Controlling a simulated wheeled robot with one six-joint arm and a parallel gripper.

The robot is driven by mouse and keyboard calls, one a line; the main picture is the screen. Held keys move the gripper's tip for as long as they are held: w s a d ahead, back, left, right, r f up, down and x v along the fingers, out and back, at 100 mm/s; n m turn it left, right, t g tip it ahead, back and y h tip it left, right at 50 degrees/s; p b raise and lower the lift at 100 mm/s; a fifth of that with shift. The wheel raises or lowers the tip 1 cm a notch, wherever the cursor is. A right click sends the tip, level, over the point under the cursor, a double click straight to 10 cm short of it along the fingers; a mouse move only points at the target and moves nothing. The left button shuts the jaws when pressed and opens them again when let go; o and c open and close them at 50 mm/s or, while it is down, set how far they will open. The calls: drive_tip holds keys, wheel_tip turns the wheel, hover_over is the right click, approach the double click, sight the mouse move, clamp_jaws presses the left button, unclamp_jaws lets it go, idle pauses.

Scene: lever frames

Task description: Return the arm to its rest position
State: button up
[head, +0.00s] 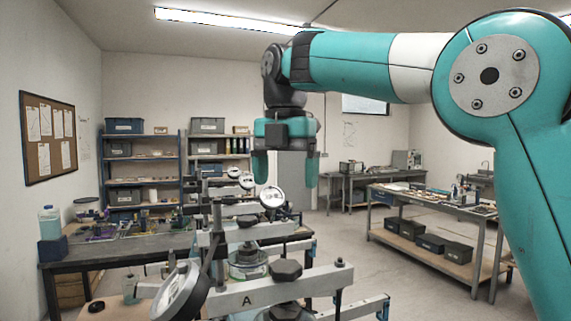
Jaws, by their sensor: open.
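My teal arm reaches in from the right side of the head view and bends down at the wrist. My gripper (286,172) points downward with its two teal fingers apart and nothing seen between them. It hangs in the air, above the lever frames in the picture. The nearest lever frame (290,290) has a grey beam marked A, a dark knob and a large tilted dial at its left. More lever frames (246,231) with round white dials stand behind it in a row.
A dark workbench (130,248) with small parts and a bottle (50,222) stands at the left. Shelves (142,172) line the back wall. A metal table (437,204) with tools and black boxes below stands at the right. Open floor (345,245) lies between.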

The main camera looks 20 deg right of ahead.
drive_tip(key=shift+r, duration=0.8)
drive_tip(key=s+a+f+m+y+b, duration=0.2)
drive_tip(key=s+f+m+b, duration=0.2)
drive_tip(key=s+f+m, duration=0.6)
drive_tip(key=s+a+f+m+y+b, duration=0.2)
drive_tip(key=s+f+m, duration=0.8)
drive_tip(key=f, duration=1)
drive_tip(key=s+b, duration=0.2)
drive_tip(key=s, duration=0.2)
drive_tip(key=shift+s+a+f, duration=0.25)
drive_tip(key=shift+s+f, duration=0.05)
drive_tip(key=shift+s, duration=0.1)
